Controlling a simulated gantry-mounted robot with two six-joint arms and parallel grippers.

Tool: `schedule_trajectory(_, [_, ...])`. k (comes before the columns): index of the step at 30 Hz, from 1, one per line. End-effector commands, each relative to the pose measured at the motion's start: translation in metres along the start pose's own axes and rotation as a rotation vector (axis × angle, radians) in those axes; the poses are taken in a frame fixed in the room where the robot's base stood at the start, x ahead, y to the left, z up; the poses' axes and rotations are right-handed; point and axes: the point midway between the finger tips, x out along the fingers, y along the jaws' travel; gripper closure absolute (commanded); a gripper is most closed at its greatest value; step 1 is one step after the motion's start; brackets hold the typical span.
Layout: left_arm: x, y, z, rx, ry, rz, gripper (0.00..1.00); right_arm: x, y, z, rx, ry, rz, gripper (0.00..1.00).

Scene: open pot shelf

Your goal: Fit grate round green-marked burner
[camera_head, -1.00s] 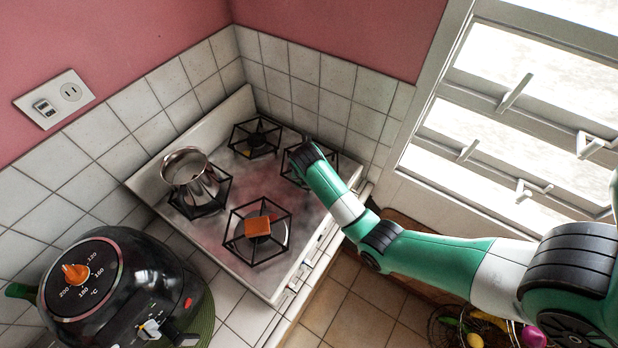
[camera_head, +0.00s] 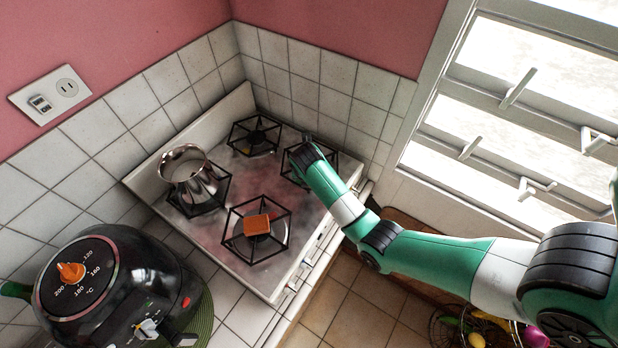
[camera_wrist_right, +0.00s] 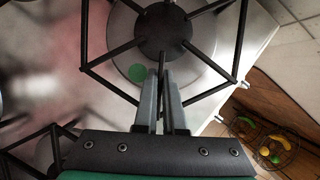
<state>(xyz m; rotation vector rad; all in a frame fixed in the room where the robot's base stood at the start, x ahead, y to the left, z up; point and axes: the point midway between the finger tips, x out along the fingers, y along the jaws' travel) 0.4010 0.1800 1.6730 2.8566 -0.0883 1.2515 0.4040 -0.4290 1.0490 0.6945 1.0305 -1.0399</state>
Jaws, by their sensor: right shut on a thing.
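The green-marked burner (camera_wrist_right: 163,33) shows in the right wrist view, with a green dot (camera_wrist_right: 138,73) on the hob beside its dark cap. A black wire grate (camera_wrist_right: 112,92) surrounds this burner. My right gripper (camera_wrist_right: 167,75) is shut on a bar of that grate at its near side, close to the green dot. I cannot tell whether the grate's feet rest flat on the hob. In the head view, my right gripper (camera_head: 303,155) reaches the back right burner and hides part of the grate (camera_head: 325,165). My left gripper is not in view.
A steel pot (camera_head: 192,178) stands on the left grate. A further grate (camera_head: 250,130) is at the back. Tiled walls border the hob (camera_head: 222,235). A black air fryer (camera_head: 120,285) stands at lower left.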

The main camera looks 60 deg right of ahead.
Motion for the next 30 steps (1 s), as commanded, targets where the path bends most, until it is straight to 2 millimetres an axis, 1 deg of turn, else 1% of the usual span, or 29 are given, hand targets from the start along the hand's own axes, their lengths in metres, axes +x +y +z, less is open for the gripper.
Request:
schedule_trajectory(1, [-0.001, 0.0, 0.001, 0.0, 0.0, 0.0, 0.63, 0.001, 0.0, 0.0, 0.0, -0.002, 0.001, 1.0])
schedule_trajectory(2, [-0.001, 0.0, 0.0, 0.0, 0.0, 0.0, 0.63, 0.0, 0.0, 0.0, 0.0, -0.002, 0.001, 0.89])
schedule_trajectory(3, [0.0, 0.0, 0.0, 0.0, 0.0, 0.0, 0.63, 0.0, 0.0, 0.0, 0.0, -0.002, 0.001, 0.82])
schedule_trajectory(7, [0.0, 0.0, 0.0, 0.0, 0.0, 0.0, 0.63, 0.0, 0.0, 0.0, 0.0, -0.001, 0.001, 0.59])
schedule_trajectory(15, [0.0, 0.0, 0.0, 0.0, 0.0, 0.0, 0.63, 0.001, 0.0, -0.001, 0.0, 0.001, -0.001, 0.58])
schedule_trajectory(17, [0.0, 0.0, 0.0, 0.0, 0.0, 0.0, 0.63, -0.002, 0.0, 0.0, 0.0, 0.001, 0.0, 0.58])
schedule_trajectory(19, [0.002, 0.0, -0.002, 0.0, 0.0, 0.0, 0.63, -0.009, 0.0, 0.0, -0.001, 0.0, 0.0, 0.58])
schedule_trajectory(23, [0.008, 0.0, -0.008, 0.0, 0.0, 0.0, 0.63, -0.034, 0.001, 0.001, -0.001, -0.002, 0.003, 0.58])
schedule_trajectory(27, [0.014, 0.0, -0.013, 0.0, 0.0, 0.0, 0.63, -0.069, 0.001, 0.002, -0.001, -0.004, 0.005, 0.58])
schedule_trajectory(30, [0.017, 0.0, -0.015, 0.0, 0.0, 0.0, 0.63, -0.091, 0.001, 0.001, 0.0, -0.003, 0.004, 0.58])
